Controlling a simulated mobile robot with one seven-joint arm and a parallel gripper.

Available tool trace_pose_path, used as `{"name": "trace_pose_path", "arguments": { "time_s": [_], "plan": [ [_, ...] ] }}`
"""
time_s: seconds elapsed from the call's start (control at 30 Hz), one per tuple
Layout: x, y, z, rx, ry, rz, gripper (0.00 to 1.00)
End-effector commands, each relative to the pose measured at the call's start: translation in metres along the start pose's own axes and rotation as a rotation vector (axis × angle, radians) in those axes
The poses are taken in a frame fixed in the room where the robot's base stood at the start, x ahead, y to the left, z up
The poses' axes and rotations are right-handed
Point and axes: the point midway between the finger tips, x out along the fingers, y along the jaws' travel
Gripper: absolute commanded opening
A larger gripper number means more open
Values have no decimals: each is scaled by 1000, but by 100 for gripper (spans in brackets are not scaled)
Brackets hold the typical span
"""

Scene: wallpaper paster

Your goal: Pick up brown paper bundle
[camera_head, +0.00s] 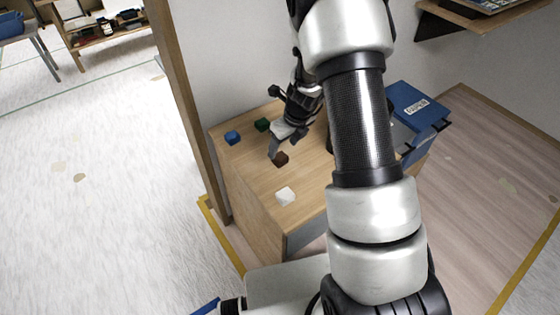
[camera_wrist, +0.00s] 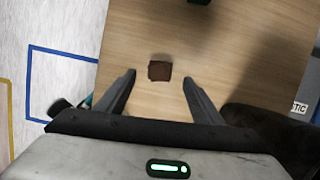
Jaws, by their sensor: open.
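The brown paper bundle (camera_head: 281,159) is a small dark brown block on the wooden cabinet top. In the wrist view the bundle (camera_wrist: 159,71) lies just beyond the fingertips, roughly centred between them. My gripper (camera_wrist: 158,84) is open and empty, with one finger on each side of the view. In the head view my gripper (camera_head: 284,150) hangs over the cabinet top close to the bundle. Its exact height above the wood cannot be told.
The wooden cabinet (camera_head: 250,177) also carries a blue block (camera_head: 232,138), a green block (camera_head: 263,125) and a white block (camera_head: 286,196). A blue bin (camera_head: 415,108) stands at its right, partly behind my arm. A wooden post (camera_head: 190,110) rises along the left edge.

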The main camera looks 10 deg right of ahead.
Motion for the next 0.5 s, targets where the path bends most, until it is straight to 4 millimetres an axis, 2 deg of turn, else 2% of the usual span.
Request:
{"name": "trace_pose_path", "arguments": {
  "time_s": [0.17, 0.4, 0.5],
  "plan": [
    [14, -1, -2, 1, 1, 0, 61],
    [48, -1, -3, 0, 0, 0, 61],
    [54, 0, -3, -1, 0, 0, 61]
  ]
}}
